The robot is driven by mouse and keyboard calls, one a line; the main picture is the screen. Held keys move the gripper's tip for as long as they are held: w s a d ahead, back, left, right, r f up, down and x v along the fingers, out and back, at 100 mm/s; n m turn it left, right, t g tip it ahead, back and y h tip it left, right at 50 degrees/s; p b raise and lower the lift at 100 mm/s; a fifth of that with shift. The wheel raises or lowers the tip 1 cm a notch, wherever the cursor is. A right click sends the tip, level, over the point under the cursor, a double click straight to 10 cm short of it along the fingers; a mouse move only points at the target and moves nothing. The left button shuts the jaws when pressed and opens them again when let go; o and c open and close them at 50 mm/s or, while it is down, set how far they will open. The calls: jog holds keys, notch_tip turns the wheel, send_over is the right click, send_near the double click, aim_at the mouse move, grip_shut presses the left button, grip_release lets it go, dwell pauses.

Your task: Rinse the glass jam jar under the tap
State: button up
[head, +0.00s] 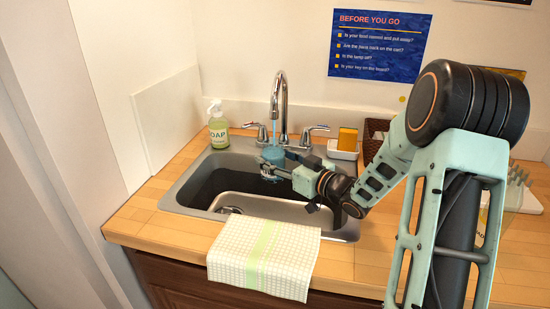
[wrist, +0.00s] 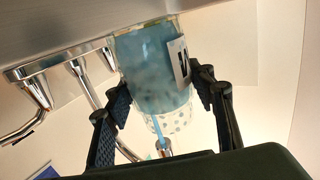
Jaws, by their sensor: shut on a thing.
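The glass jam jar (wrist: 150,70) is between my gripper's fingers in the wrist view, which shows the scene upside down. It looks full of bluish water with pale bubbles and bears a white label (wrist: 180,62) with a dark letter. My gripper (wrist: 162,92) is shut on its sides. In the head view, my gripper (head: 270,166) holds the jar (head: 272,154) over the sink (head: 190,185), below the chrome tap (head: 281,92). A thin blue stream (wrist: 160,132) runs from the spout (wrist: 165,150) into the jar's mouth. The fingers partly hide the jar in the head view.
A soap bottle (head: 218,130) stands at the sink's back left. A sponge (head: 347,139) in a white dish (head: 341,153) and a brown basket (head: 374,136) are behind on the right. A checked towel (head: 262,262) hangs over the front edge. The sink's front left is clear.

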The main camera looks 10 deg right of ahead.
jog(key=shift+s+a, duration=0.3)
jog(key=shift+s, duration=0.5)
jog(key=shift+s+a, duration=0.25)
jog(key=shift+s, duration=0.5)
jog(key=shift+s+a, duration=0.3)
jog(key=shift+s, duration=0.5)
jog(key=shift+r, duration=0.1)
jog(key=s+a+r+p, duration=0.1)
jog(key=s+r+p, duration=0.1)
jog(key=s+r, duration=0.2)
jog(key=shift+s+a+p, duration=0.35)
jog(key=shift+s, duration=0.05)
